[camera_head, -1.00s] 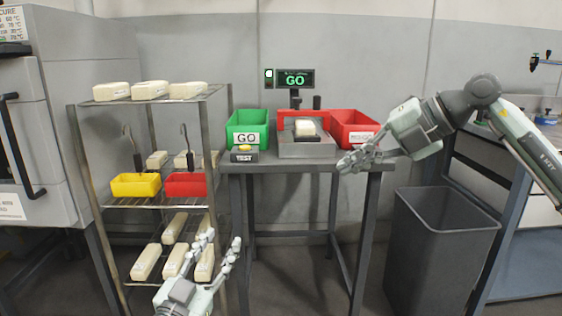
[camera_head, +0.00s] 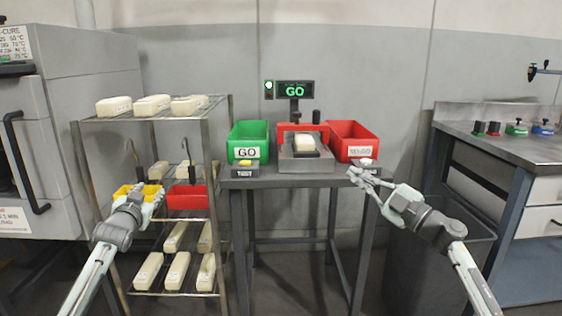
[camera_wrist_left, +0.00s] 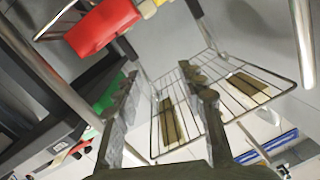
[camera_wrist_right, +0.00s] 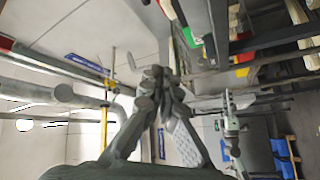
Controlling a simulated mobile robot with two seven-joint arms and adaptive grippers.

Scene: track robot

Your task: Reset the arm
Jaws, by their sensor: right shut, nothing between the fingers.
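My left gripper (camera_head: 150,192) is raised in front of the rack, overlapping the yellow bin (camera_head: 122,192) in the head view. In the left wrist view its two fingers (camera_wrist_left: 165,90) stand apart with nothing between them. My right gripper (camera_head: 358,174) is near the right front corner of the small table. In the right wrist view its fingertips (camera_wrist_right: 160,78) are together and hold nothing. I cannot tell whether the right fingers touch the table edge.
The table (camera_head: 262,181) carries a green GO bin (camera_head: 262,140), a scale (camera_head: 320,162) with a pale block (camera_head: 305,142), and a red bin (camera_head: 352,128). The wire rack (camera_head: 225,118) stands at left. A grey waste bin (camera_head: 470,240) and workbench (camera_head: 510,150) are at right.

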